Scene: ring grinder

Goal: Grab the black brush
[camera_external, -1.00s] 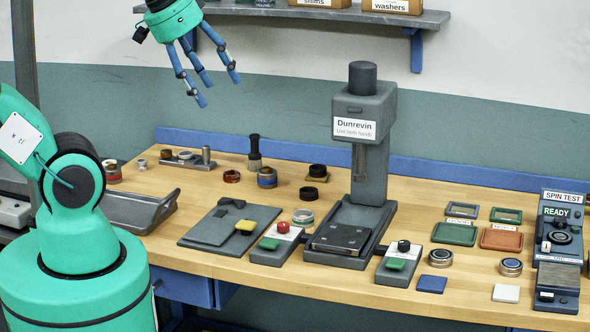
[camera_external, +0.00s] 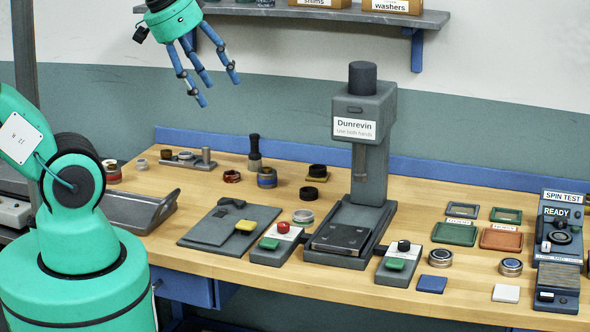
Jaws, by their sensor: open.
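An upright dark piece with a black handle and a wider grey base (camera_external: 254,152) stands on the wooden bench near its back edge. It looks most like the black brush, but its bristles are too small to make out. My gripper (camera_external: 216,88) hangs high at the upper left, well above the bench and apart from everything on it. Its blue fingers are spread, open and empty.
A small tool rail (camera_external: 185,162) and several rings lie around the dark piece. A grey press labelled Dunrevin (camera_external: 369,155) stands tall to the right. A shelf (camera_external: 330,14) with boxes is on the wall. A grey plate (camera_external: 205,228) lies in front.

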